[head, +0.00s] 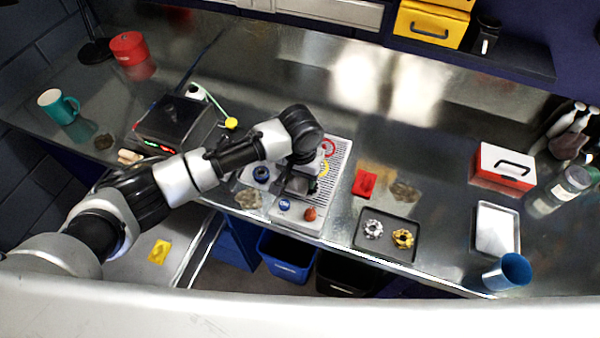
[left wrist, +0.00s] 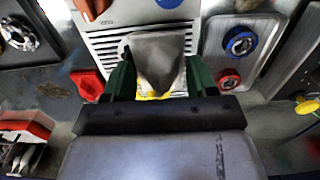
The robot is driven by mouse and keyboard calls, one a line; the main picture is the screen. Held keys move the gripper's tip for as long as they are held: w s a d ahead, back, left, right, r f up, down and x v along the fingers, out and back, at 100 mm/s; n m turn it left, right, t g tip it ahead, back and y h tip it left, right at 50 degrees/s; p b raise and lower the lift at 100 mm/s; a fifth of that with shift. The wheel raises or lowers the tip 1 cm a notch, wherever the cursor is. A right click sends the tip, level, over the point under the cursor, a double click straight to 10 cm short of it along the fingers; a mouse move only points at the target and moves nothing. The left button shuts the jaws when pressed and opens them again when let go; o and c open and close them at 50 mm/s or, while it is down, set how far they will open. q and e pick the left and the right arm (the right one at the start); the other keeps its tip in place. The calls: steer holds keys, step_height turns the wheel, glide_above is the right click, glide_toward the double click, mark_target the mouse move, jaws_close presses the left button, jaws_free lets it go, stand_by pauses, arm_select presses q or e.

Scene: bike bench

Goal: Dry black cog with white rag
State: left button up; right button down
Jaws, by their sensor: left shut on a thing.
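My left gripper (head: 298,188) is over the pale ribbed board (head: 341,160) at the bench's front middle. In the left wrist view, its green fingers (left wrist: 160,72) are shut on a pale grey, folded cloth (left wrist: 157,50), which looks like the white rag in shade. The cloth hangs over the ribbed board (left wrist: 105,45); whether it touches is unclear. A small dark edge (left wrist: 126,52) shows beside the cloth and may be the black cog, mostly hidden. I cannot make out the cog in the head view. My right gripper is not in view.
A dark tray (head: 362,240) holds a silver cog (head: 373,229) and a gold cog (head: 403,238). Blue and orange knobs (head: 310,214) sit at the board's front.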

mark_target(315, 187)
arm_select(q)
steer(key=shift+p, duration=0.4)
stand_by(0.4)
stand_by(0.4)
steer(key=shift+s+d+p, duration=0.3)
steer(key=shift+d+p, duration=0.05)
steer(key=shift+d, duration=0.65)
steer(key=shift+s+d+p, duration=0.3)
steer(key=shift+d, duration=0.65)
steer(key=shift+a, duration=0.15)
steer(key=shift+w+a+p, duration=0.25)
steer(key=shift+a+p, duration=0.35)
steer(key=shift+a, duration=0.05)
steer(key=shift+w+a+p, duration=0.2)
steer(key=shift+a+p, duration=0.1)
steer(key=shift+a, duration=0.3)
steer(key=shift+w+a+p, duration=0.15)
steer(key=shift+a+p, duration=0.1)
steer(key=shift+a, duration=0.3)
steer(key=shift+d, duration=0.15)
